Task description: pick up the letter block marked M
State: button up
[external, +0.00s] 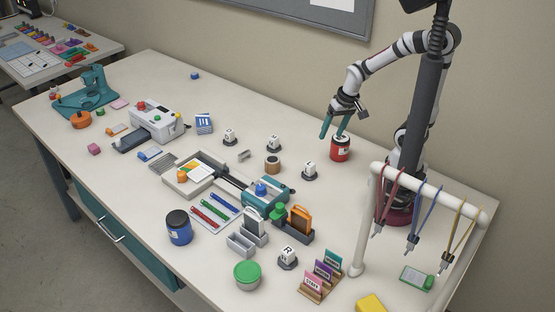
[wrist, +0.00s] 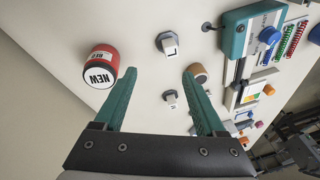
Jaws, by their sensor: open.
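My gripper (external: 333,136) is open and empty, above the table at the back right, close to a red jar. In the wrist view its teal fingers (wrist: 159,74) are spread apart with nothing between them. White letter blocks stand on dark bases: one near the jar (external: 309,168), one at the middle back (external: 273,142), one farther left (external: 229,134) and one in front (external: 288,253) that reads R. The wrist view shows a block (wrist: 169,44) that seems to read L and a smaller one (wrist: 171,97) with an unclear letter. I cannot tell which block is marked M.
The red jar (external: 340,149), labelled NEW in the wrist view (wrist: 101,67), stands beside my gripper. A brown round pot (external: 272,164) stands among the blocks. A white frame (external: 366,215) with hanging cords is at the right. The back table strip is mostly clear.

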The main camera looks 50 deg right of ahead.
aim_at(277, 140)
jog(key=w+f+n+t, duration=0.1)
jog(key=w+f+t, duration=0.2)
jog(key=w, duration=0.3)
jog(key=w+d+f+n+t, duration=0.1)
jog(key=w+f+t, duration=0.2)
jog(key=w+f, duration=0.2)
jog(key=w+f+n+t+h, duration=0.1)
jog(key=w+f+t, duration=0.3)
jog(key=w, duration=0.3)
jog(key=shift+w+d+f+n, duration=0.15)
jog(key=shift+w+f+n, duration=0.25)
jog(key=shift+f, duration=0.1)
jog(key=shift+a+f+n, duration=0.2)
jog(key=shift+n, duration=0.1)
jog(key=shift+w+a+f+t, duration=0.1)
jog(key=shift+w+t, duration=0.2)
jog(key=x, duration=0.6)
jog(key=shift+w+f, duration=0.15)
jog(key=shift+w, duration=0.25)
grip_shut()
